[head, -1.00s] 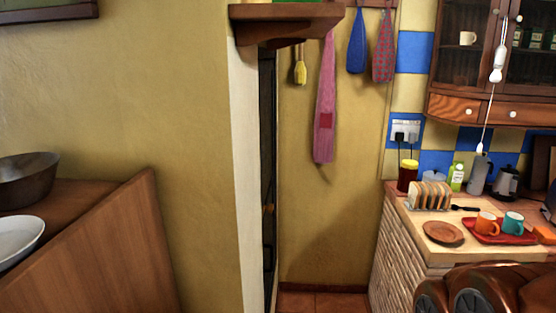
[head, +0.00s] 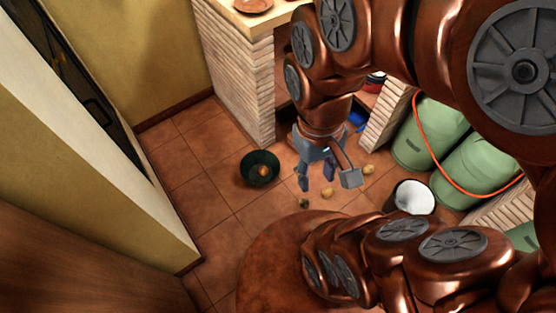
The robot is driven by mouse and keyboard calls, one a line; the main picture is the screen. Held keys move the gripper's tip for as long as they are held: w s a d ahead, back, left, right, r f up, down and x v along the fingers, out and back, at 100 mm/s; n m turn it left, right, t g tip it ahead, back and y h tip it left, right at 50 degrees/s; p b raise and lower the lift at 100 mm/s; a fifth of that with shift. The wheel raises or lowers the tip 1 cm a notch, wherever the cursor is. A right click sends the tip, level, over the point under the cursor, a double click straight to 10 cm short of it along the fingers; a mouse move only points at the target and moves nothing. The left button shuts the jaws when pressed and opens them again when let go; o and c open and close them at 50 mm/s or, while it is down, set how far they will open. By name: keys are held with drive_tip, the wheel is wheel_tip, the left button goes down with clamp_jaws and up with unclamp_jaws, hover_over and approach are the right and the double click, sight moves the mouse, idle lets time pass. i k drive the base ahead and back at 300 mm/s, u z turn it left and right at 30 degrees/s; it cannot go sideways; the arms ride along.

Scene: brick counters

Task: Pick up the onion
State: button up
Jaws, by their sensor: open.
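A small round orange-brown item, likely the onion (head: 263,171), lies inside a dark green bowl (head: 247,172) on the tiled floor; it is too small to be sure. My gripper (head: 327,180) hangs pointing down over the floor, to the right of the bowl and apart from it. Its grey fingers are spread and hold nothing that I can see. A small yellowish, potato-like item (head: 327,192) shows just below the fingers. Another (head: 368,169) lies to the right, and a small dark greenish item (head: 304,204) lies to the lower left.
Green gas cylinders (head: 430,130) with an orange hose and a white-topped bucket (head: 411,197) stand at the right. A brick counter (head: 240,75) rises behind the bowl. A wall corner (head: 185,260) is at the left. Open floor tiles lie left of the bowl.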

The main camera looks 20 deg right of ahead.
sight(304, 203)
drive_tip(key=z, duration=0.15)
drive_tip(key=k, duration=0.9)
drive_tip(key=u, duration=0.75)
